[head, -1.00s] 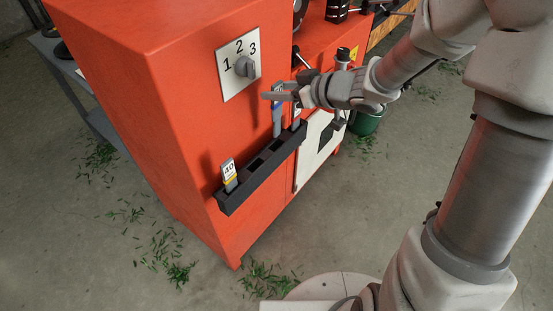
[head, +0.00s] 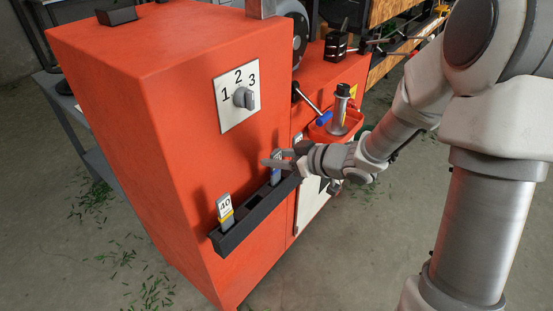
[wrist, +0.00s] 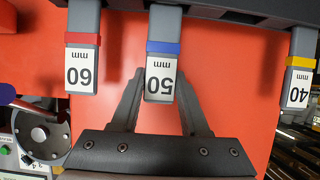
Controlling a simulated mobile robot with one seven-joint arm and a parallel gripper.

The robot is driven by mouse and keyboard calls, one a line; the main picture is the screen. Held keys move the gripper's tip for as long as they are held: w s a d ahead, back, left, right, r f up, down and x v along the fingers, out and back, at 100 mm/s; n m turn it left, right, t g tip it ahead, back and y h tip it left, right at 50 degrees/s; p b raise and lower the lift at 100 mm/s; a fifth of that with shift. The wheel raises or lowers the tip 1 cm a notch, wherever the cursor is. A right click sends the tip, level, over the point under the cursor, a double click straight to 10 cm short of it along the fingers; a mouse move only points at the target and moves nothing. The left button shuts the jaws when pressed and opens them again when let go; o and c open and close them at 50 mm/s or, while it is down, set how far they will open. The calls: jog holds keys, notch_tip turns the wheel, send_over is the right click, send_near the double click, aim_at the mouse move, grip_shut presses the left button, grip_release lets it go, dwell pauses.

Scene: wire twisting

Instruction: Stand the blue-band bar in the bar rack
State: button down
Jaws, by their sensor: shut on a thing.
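The blue-band bar (wrist: 163,55), labelled 50 mm, stands upright between the fingers of my gripper (wrist: 161,73) in the wrist view. In the head view my gripper (head: 277,160) is shut on the bar (head: 276,175) at the right part of the black bar rack (head: 232,239). The bar's lower end is at the rack and seems to be in a slot, but how deep is hidden. The rack also shows at the top of the wrist view (wrist: 235,14). The red-band 60 mm bar (wrist: 82,55) and yellow-band 40 mm bar (wrist: 299,65) stand on either side.
The rack is fixed to an orange machine cabinet (head: 170,150). A dial (head: 243,97) marked 1, 2, 3 sits above it. The yellow-band bar (head: 225,208) stands at the rack's left end. A red tray (head: 345,130) with a grey cylinder is right of my gripper.

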jog(key=shift+f, duration=0.2)
jog(key=shift+c, duration=2)
grip_release()
